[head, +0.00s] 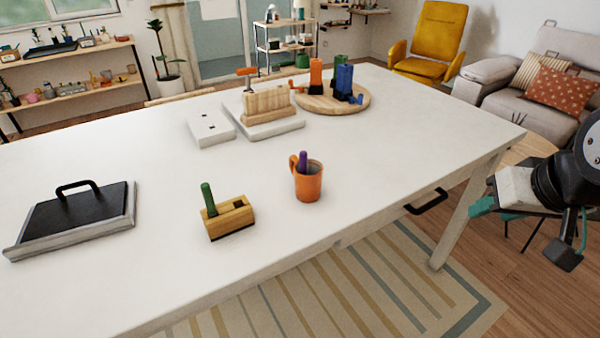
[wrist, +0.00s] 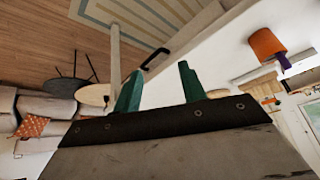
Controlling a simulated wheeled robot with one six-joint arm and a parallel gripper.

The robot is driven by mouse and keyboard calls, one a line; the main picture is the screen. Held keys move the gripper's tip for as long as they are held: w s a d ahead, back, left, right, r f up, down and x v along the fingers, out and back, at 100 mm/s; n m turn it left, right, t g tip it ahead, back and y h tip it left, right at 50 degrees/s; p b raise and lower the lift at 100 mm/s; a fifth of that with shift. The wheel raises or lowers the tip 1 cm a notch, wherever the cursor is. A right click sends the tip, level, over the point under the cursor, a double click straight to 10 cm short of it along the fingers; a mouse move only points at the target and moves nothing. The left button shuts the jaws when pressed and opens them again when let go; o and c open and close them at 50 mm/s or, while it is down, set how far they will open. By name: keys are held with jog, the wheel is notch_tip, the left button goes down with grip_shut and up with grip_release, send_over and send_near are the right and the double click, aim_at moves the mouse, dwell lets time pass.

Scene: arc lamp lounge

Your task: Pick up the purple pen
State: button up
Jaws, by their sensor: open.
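The purple pen (head: 303,160) stands in an orange mug (head: 308,184) on the white table, with only its upper part showing above the rim. The mug's handle is on its left side. In the wrist view, which is turned over, the orange mug (wrist: 266,42) and the purple pen (wrist: 284,62) appear at the upper right. My gripper (wrist: 160,85) has two green fingers set apart with nothing between them. In the head view my gripper (head: 482,207) is at the right, off the table's right edge and well away from the mug.
A wooden block (head: 229,219) holding a green pen (head: 208,198) stands left of the mug. A black-topped tray with a handle (head: 75,218) lies at the left. Behind are a white block (head: 211,128), a wooden rack (head: 266,104) and a round board (head: 318,104) with colored objects. Table around the mug is clear.

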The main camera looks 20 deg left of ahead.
jog(key=w+a+f+n+t+y, duration=0.1)
jog(key=w+a+f+t+y, duration=0.1)
jog(key=w+a, duration=0.65)
jog(key=n+t+y, duration=0.2)
jog(key=t+y, duration=0.2)
jog(key=t, duration=0.1)
send_near(304, 160)
jog(key=w+d+f, duration=0.2)
jog(key=w+d, duration=0.1)
jog(key=w, duration=0.4)
jog(key=s+a, duration=0.1)
jog(key=a+n+t+y, duration=0.1)
jog(key=a, duration=0.1)
jog(key=s+a+t+y, duration=0.1)
jog(key=a, duration=0.1)
jog(key=shift+s+a+f, duration=0.15)
jog(key=shift+s+f, duration=0.2)
jog(key=shift+s, duration=0.05)
jog(key=shift+w+a, duration=0.15)
jog(key=shift+a, duration=0.1)
jog(key=x, duration=0.7)
jog(key=shift+w, duration=0.1)
grip_shut()
